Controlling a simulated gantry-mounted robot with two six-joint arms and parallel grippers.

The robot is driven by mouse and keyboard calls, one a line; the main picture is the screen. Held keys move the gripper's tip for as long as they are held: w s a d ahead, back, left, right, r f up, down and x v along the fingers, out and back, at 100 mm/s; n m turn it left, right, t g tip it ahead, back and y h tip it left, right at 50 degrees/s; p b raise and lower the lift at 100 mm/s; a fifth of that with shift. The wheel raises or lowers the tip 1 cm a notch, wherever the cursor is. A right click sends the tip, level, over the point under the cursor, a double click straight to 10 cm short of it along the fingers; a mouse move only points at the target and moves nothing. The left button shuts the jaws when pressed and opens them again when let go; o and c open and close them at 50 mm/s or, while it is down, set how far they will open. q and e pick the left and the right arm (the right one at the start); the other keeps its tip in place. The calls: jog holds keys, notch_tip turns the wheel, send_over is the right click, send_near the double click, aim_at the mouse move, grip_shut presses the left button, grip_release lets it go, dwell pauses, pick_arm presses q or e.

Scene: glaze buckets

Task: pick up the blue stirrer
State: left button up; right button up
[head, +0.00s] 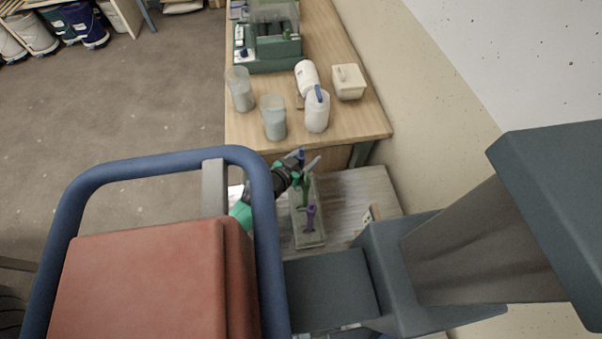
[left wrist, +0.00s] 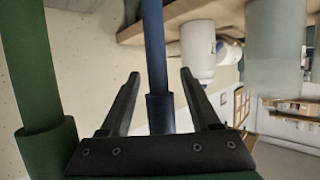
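The blue stirrer (head: 301,155) stands in a grey-green holder (head: 310,240) on the lower wooden surface. In the left wrist view the blue stirrer (left wrist: 155,50) runs between the two fingers of my left gripper (left wrist: 160,73), with a gap visible on both sides. My left gripper (head: 306,165) is open at the blue stirrer in the head view. A green stirrer (head: 304,190) and a purple stirrer (head: 311,215) stand in the same holder. The green stirrer also shows close by in the left wrist view (left wrist: 30,70). My right gripper is not in view.
A wooden table (head: 365,118) behind carries a white jug (head: 316,112), two translucent cups (head: 273,118), a white container (head: 348,82) and a green machine (head: 268,45). Buckets (head: 35,33) stand at the far left. A wall (head: 440,140) bounds the right side.

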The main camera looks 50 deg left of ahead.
pick_arm(q)
grip_shut()
jog(key=shift+r, duration=0.1)
notch_tip(320, 180, up, 18)
jog(key=p, duration=1.2)
jog(key=shift+r, duration=0.2)
dwell(0.3)
